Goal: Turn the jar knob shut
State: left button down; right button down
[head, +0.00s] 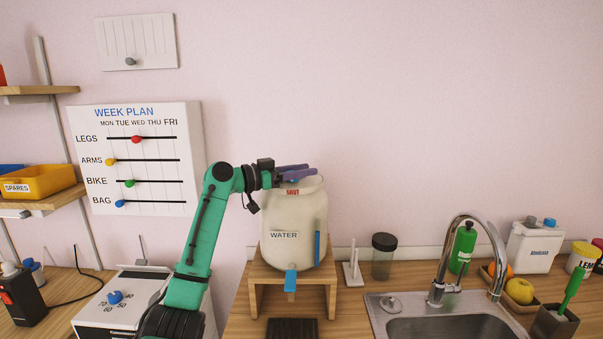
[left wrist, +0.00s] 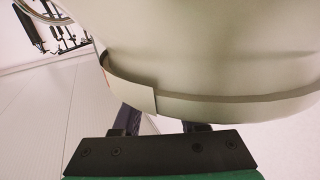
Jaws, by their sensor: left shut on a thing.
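The cream water jar (head: 293,215) stands upright on a wooden stand, with a WATER label and a blue tap (head: 291,281) low on its front. A red SHUT mark (head: 293,192) is on its upper front. My left gripper (head: 297,172) reaches over the jar's top from the left, its purple fingers level and shut on the jar knob. The knob itself is hidden by the fingers. In the left wrist view the cream jar (left wrist: 210,60) fills the middle and right, close before the fingers, which are partly hidden behind my wrist's dark bar. My right gripper is not in view.
The wooden stand (head: 257,287) sits on the counter. To its right are a white peg stand (head: 350,273), a dark-lidded glass jar (head: 382,262) and a sink (head: 440,326) with a tall tap. A white dial box (head: 118,320) is at left. The wall above the jar is clear.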

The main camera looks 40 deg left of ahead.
pick_arm(q)
jog(key=shift+h, duration=0.3)
jog(key=shift+c, duration=2.2)
grip_release()
jog(key=shift+s+a+f+b, duration=0.1)
jog(key=shift+s+f+b, duration=0.1)
jog(key=shift+b, duration=0.1)
jog(key=b+v, duration=0.1)
jog(key=v, duration=0.1)
jog(key=b+v, duration=0.3)
jog(key=v, duration=0.1)
jog(key=shift+f, duration=0.25)
jog(key=r+b+v, duration=0.1)
jog(key=b+v, duration=0.2)
jog(key=v, duration=0.5)
jog(key=shift+r, duration=0.15)
